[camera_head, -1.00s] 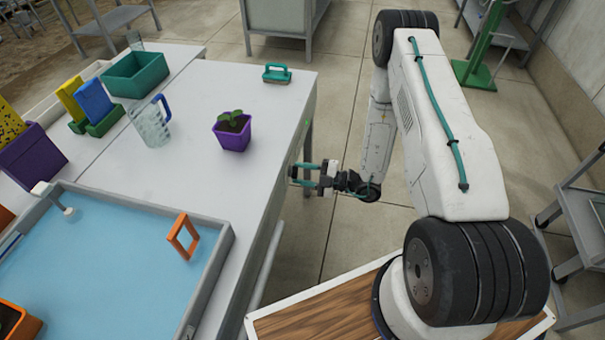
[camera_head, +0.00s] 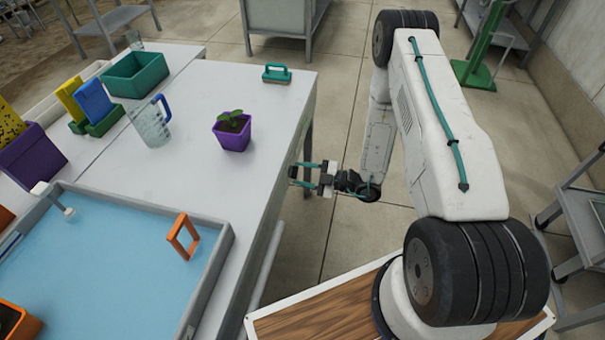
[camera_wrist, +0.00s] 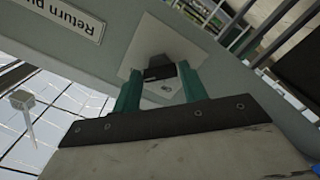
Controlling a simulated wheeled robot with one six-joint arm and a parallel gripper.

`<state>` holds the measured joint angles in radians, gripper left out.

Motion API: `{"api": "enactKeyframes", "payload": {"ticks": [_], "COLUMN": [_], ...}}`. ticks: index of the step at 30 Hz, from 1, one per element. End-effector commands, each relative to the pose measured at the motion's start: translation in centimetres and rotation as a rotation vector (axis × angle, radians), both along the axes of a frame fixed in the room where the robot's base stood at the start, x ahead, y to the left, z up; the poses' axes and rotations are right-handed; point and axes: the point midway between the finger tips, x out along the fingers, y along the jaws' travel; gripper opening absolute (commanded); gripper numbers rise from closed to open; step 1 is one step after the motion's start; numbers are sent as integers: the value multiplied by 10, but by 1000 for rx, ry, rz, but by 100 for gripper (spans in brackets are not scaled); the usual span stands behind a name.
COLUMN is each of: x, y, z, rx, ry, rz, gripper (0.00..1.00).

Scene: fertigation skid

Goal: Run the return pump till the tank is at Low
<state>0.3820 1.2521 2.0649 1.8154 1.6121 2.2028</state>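In the wrist view, a grey panel carries a label plate (camera_wrist: 65,15) reading "Return pu…", cut off by the picture edge. Near it is a pale square plate (camera_wrist: 141,52) with a dark switch-like block (camera_wrist: 158,73). My gripper's two teal fingers (camera_head: 293,175) point at this plate, one on each side of the block, with a gap between them. I cannot tell whether they touch it. In the head view, my gripper is beside the table's right side. The tank (camera_head: 222,262) is a grey-rimmed basin of blue water at lower left; no Low mark is readable.
On the table (camera_head: 190,190) are a purple pot with a seedling (camera_head: 232,133), a clear jug (camera_head: 150,125), a green tray (camera_head: 137,75) and a teal-handled brush (camera_head: 277,74). An orange frame (camera_head: 183,237) stands in the tank.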

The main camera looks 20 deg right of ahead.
Motion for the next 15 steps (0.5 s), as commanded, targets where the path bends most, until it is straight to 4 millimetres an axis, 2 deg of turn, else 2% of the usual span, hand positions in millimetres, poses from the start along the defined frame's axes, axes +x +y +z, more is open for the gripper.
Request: {"api": "enactKeyframes", "payload": {"ticks": [10, 15], "x": [-1, -10], "y": [0, -15], "z": [0, 0], "rx": [1, 0], "ry": [-2, -1], "rz": [1, -4], "gripper": [60, 60]}}
